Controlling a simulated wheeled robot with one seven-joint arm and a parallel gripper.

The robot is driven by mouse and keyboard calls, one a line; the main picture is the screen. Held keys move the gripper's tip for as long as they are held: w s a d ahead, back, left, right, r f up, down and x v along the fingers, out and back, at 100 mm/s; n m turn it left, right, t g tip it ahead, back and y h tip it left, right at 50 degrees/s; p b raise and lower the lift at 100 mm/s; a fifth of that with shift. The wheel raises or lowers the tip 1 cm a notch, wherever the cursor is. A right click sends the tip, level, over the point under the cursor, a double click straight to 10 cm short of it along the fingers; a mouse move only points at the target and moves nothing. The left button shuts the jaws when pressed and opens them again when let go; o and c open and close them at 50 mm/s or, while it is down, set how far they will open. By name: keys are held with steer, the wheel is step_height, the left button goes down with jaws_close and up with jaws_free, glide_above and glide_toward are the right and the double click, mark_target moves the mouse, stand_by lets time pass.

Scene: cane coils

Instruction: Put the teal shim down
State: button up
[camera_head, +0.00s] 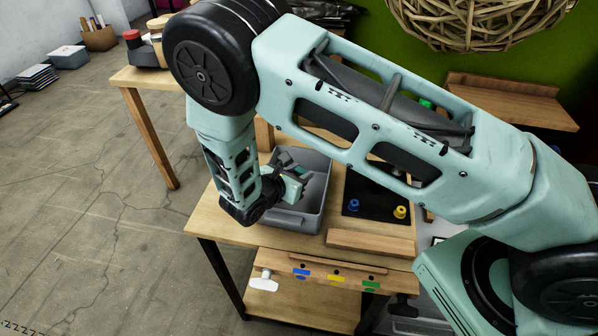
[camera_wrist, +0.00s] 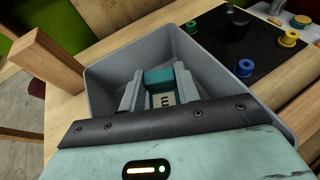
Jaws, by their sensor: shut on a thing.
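The teal shim (camera_wrist: 158,76) is between the two fingers of my gripper (camera_wrist: 158,88) in the wrist view. A pale label with dark lettering shows on its near part. My gripper is shut on the shim, over and within the outline of a grey bin (camera_wrist: 215,72). In the head view my gripper (camera_head: 294,186) is at the left part of the grey bin (camera_head: 313,207), pointing into it. How far the shim is above the bin floor I cannot tell. My arm hides part of the bin.
The bin stands on a wooden table (camera_head: 225,222). Right of it is a black mat (camera_head: 362,188) with blue (camera_head: 354,205) and yellow (camera_head: 400,212) ring-shaped pieces. A wooden block (camera_head: 370,243) lies near the front edge. A rail with coloured labels (camera_head: 335,278) is below.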

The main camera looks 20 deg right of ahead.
steer(key=shift+f, duration=0.35)
steer(key=shift+f, duration=0.1)
steer(key=shift+f+b, duration=0.55)
steer(key=shift+b, duration=0.05)
steer(key=o, duration=1)
steer(key=shift+c, duration=0.2)
steer(key=shift+r, duration=0.1)
